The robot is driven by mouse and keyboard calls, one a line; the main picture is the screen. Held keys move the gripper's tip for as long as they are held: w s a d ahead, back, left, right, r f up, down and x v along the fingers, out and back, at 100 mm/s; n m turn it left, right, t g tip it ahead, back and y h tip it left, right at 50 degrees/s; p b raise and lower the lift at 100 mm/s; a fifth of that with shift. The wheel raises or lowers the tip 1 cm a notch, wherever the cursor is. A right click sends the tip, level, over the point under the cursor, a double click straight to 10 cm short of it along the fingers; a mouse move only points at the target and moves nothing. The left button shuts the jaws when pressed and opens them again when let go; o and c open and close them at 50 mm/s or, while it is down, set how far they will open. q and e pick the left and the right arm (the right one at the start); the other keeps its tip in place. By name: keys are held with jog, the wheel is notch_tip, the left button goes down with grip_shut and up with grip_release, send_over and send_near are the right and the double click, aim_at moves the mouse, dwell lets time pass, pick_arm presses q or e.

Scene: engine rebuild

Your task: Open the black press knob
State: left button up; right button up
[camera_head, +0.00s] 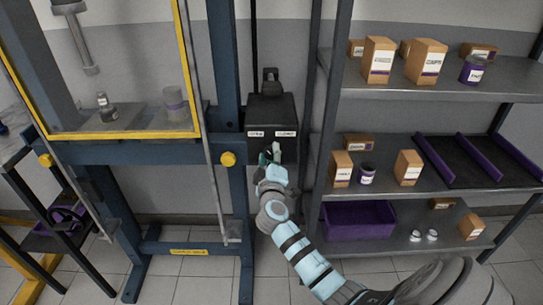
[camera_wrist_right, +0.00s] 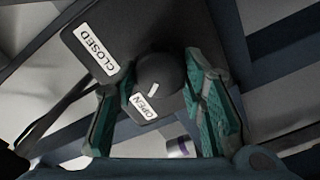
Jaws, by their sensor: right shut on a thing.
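The black press knob (camera_wrist_right: 160,72) shows in the right wrist view on a dark control box. Its white mark points toward the OPEN label (camera_wrist_right: 143,106); the CLOSED label (camera_wrist_right: 96,48) is up and to the left. My right gripper (camera_wrist_right: 158,108) has its green-padded fingers on either side of the knob and is shut on it. In the head view, my right gripper (camera_head: 269,156) is at the lower front of the control box (camera_head: 271,112), below its two white labels, and hides the knob. My left gripper is not in view.
The blue press frame (camera_head: 228,70) with a yellow-edged guard (camera_head: 120,134) stands left of the box. A yellow knob (camera_head: 228,159) is close to my right gripper. Shelves (camera_head: 440,78) with boxes and jars stand on the right, along with a purple bin (camera_head: 358,222).

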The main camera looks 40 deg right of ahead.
jog(key=shift+f, duration=0.15)
jog(key=o, duration=1.2)
jog(key=shift+c, duration=0.2)
jog(key=shift+s, duration=0.1)
jog(key=v, duration=1.2)
